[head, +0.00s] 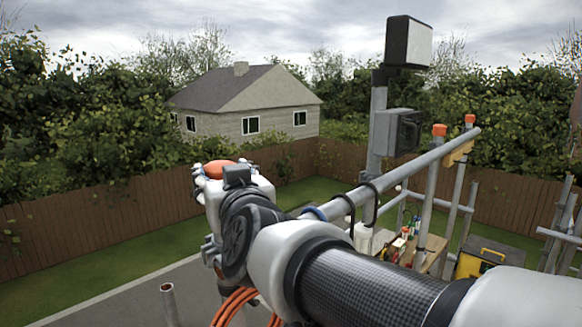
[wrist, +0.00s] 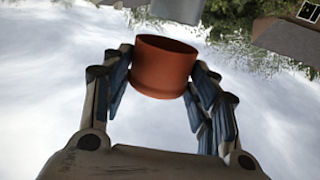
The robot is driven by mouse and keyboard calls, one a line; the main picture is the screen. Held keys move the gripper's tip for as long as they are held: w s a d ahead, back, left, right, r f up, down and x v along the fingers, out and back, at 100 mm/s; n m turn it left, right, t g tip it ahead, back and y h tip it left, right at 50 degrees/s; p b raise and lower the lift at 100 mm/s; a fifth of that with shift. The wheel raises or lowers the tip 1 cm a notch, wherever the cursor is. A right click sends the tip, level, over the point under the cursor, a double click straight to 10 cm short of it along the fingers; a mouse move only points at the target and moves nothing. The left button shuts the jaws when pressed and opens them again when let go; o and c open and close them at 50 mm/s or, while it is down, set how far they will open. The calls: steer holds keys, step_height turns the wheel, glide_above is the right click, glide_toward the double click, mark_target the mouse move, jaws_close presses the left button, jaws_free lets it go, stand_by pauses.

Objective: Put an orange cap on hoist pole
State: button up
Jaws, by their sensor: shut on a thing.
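My gripper (head: 226,172) is at left centre in the head view, raised in front of the lawn and fence. It is shut on an orange cap (head: 218,168). In the wrist view the cap (wrist: 163,68) sits between the two fingers, its open rim visible, tilted slightly. A bare upright pole (head: 168,302) with an open top stands at the bottom left, below and apart from the cap. I cannot tell for sure that it is the hoist pole. Two other upright poles at right carry orange caps (head: 439,130) (head: 469,119).
A long grey rail (head: 420,163) slopes across the right. A post bears a floodlight (head: 408,42) and a grey box (head: 397,131). Behind my arm are a wooden bench (head: 429,249) with items and a yellow-black case (head: 487,258). Air around the bare pole looks free.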

steer(key=f, duration=0.2)
steer(key=f+b, duration=0.1)
steer(key=shift+w+a+f, duration=0.1)
steer(key=shift+w+f, duration=0.15)
steer(key=shift+f, duration=0.05)
steer(key=shift+f+b, duration=0.3)
steer(key=shift+f, duration=0.05)
steer(key=shift+c, duration=0.3)
steer(key=shift+s+f+b, duration=0.2)
steer(key=shift+f+b, duration=0.1)
steer(key=shift+b, duration=0.05)
steer(key=shift+w+f, duration=0.1)
steer(key=shift+f, duration=0.05)
steer(key=shift+w, duration=0.1)
steer(key=shift+f+b, duration=0.55)
steer(key=shift+b, duration=0.2)
steer(key=o, duration=0.8)
